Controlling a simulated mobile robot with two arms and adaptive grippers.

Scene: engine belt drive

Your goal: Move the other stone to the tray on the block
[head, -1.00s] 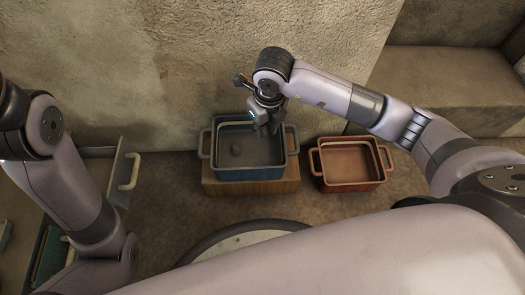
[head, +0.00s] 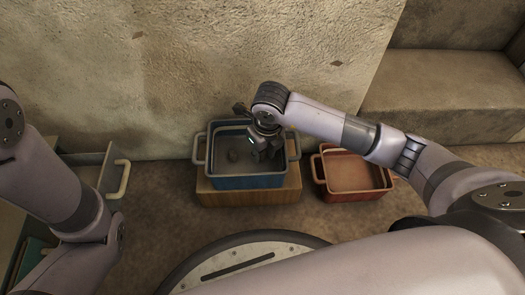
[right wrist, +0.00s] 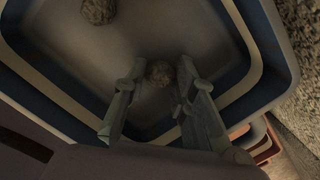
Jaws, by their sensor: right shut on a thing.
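The blue tray (head: 247,182) sits on a wooden block (head: 285,192) by the wall. One grey stone (head: 232,156) lies in the tray's left part; it also shows at the top of the right wrist view (right wrist: 98,11). My right gripper (head: 264,152) is down inside the tray's right half, to the right of that stone. In the right wrist view, its fingers (right wrist: 158,82) are shut on the other stone (right wrist: 159,73), at or just above the tray floor; contact is unclear. My left arm shows at the left, but its gripper is out of view.
A red tray (head: 350,175) stands empty on the floor right of the block. A drawer with a pale handle (head: 123,178) is open at the left. The wall (head: 180,80) rises close behind the blue tray.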

